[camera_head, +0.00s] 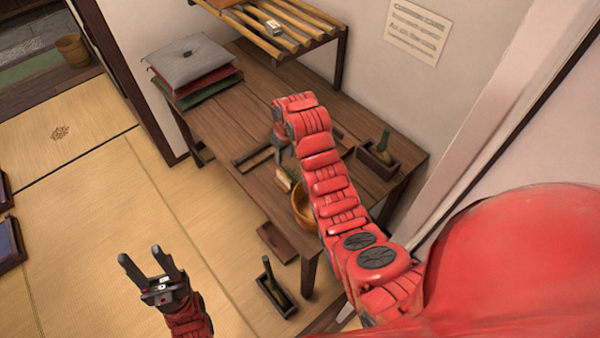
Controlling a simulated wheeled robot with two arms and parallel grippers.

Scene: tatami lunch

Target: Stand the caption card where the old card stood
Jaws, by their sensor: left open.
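My left gripper (150,262) is open and empty over the tatami at the lower left. My right arm reaches across the low wooden table, and its gripper (281,155) points down over the tabletop. Its fingertips are small and partly hidden, so I cannot tell whether they are open or shut. A small pale piece (283,180) shows just below that gripper; I cannot tell whether it is a card or whether it touches the fingers. A small whitish item (273,27) lies on the slatted rack; I cannot make out what it is.
The table (225,118) carries stacked cushions (188,60), a wooden bowl (303,207) partly behind my right arm, and a dark box with a bottle (378,158). Another dark box with a bottle (272,288) stands in front. Open tatami (100,200) lies left.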

